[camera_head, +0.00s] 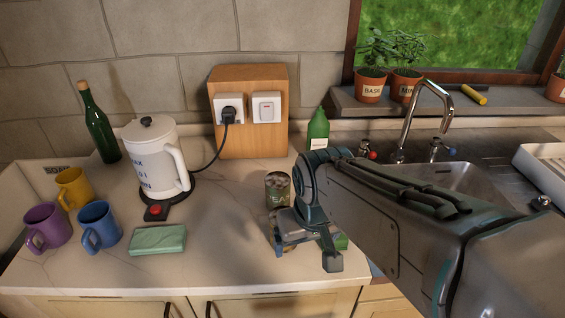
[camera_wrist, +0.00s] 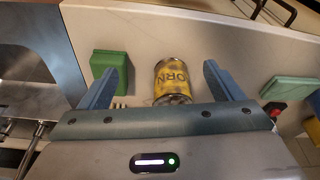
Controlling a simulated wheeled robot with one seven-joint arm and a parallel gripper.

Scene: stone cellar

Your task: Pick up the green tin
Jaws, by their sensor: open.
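A flat, pale green tin-like box (camera_head: 158,239) lies on the worktop left of my gripper (camera_head: 306,238). In the wrist view it shows at the right edge (camera_wrist: 290,90), outside my fingers. A darker green block (camera_wrist: 109,63) lies left of my fingers; a bit of it shows in the head view (camera_head: 341,242). My gripper (camera_wrist: 161,72) is open. A yellow can marked CORN (camera_wrist: 172,77) shows between its fingers, with no contact visible. A second can with a dull, mottled label (camera_head: 278,190) stands behind the gripper; its colour is hard to tell.
Purple (camera_head: 44,230), yellow (camera_head: 74,189) and blue (camera_head: 99,227) mugs stand at the left. A white kettle (camera_head: 152,160), a green bottle (camera_head: 101,128) and a smaller green bottle (camera_head: 318,130) stand behind. The sink (camera_head: 450,178) is right. The worktop's front middle is clear.

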